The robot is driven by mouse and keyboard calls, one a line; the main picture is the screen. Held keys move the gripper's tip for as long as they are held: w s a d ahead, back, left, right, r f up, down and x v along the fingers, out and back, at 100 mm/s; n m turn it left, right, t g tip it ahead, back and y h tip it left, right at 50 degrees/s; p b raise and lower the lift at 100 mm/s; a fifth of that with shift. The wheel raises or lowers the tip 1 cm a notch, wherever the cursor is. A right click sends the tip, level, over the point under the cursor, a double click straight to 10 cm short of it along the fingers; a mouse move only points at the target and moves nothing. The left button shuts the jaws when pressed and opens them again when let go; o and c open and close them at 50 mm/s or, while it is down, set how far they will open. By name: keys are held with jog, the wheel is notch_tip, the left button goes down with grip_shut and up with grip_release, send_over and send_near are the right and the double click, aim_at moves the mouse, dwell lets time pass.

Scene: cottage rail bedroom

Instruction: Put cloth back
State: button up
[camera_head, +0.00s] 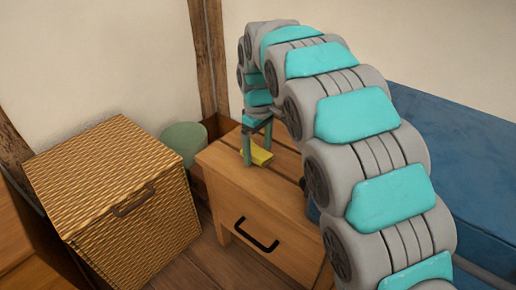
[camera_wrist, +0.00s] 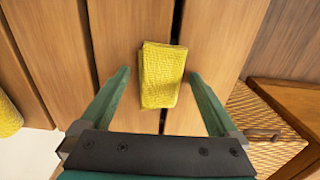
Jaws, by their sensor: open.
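A folded yellow cloth (camera_head: 262,157) lies on the slatted top of the wooden nightstand (camera_head: 262,195). In the wrist view the cloth (camera_wrist: 160,75) is in the middle, across a dark gap between slats. My gripper (camera_head: 257,150) is open above the nightstand top, pointing down at the cloth. In the wrist view its two green fingers (camera_wrist: 159,74) stand on either side of the cloth, with a clear space on both sides. The cloth is not gripped.
A woven basket (camera_head: 115,190) with a dark handle stands left of the nightstand. A green cylindrical container (camera_head: 184,140) is behind it. A blue bed (camera_head: 450,150) is at the right. Another yellow textured thing (camera_wrist: 8,115) shows at the wrist view's left edge; I cannot tell what it is.

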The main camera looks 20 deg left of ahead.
aim_at(258, 149)
notch_tip(258, 149, up, 12)
jog(key=shift+p, duration=0.45)
jog(key=shift+r, duration=0.15)
dwell(1.6)
